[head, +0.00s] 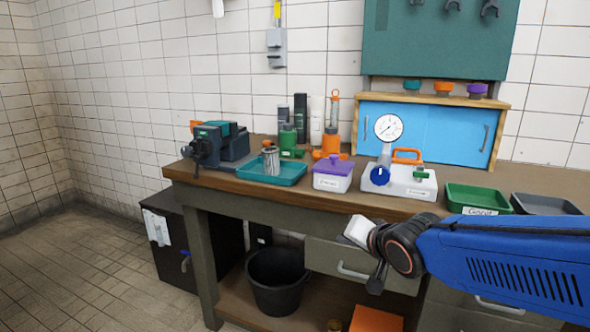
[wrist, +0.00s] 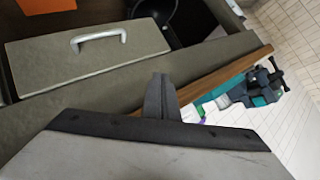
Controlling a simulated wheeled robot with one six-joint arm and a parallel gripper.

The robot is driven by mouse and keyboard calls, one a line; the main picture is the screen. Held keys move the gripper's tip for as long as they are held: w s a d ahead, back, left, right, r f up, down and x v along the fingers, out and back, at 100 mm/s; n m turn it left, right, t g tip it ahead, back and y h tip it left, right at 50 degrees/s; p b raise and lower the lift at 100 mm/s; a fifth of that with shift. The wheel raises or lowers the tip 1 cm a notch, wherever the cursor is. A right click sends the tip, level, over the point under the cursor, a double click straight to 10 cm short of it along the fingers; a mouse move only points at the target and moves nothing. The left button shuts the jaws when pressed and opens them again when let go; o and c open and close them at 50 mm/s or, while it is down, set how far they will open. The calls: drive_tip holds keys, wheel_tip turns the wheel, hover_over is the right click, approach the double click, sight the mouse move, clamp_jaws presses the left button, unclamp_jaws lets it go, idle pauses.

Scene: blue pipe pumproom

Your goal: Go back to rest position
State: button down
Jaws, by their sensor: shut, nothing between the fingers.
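My gripper (wrist: 161,97) is shut and empty in the wrist view, its dark fingers together. In the head view, my blue arm reaches in from the right, with its dark wrist in front of the workbench's (head: 420,206) front edge. The fingers are hard to make out there. In the wrist view, the drawer (wrist: 90,55) with its pale handle lies beyond the fingers, and they appear apart from it.
On the bench are a teal tray (head: 290,177), a purple-lidded box (head: 333,181), a gauge unit (head: 400,185), a green tray (head: 480,192) and a vise (head: 207,145). A black bucket (head: 278,290) stands on the lower shelf. Floor (head: 80,265) at left is clear.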

drive_tip(key=s+d+f+n+g+h, duration=0.2)
drive_tip(key=s+d, duration=0.6)
drive_tip(key=s, duration=0.4)
drive_tip(key=s+d+f+n+g+h, duration=0.1)
drive_tip(key=s+d+f+g, duration=0.3)
drive_tip(key=s+d, duration=0.4)
drive_tip(key=s+n, duration=0.1)
drive_tip(key=s, duration=0.2)
drive_tip(key=shift+s+f+n+h, duration=0.3)
drive_tip(key=shift+s+f+h, duration=0.05)
drive_tip(key=shift+s+h, duration=0.05)
drive_tip(key=shift+d, duration=0.1)
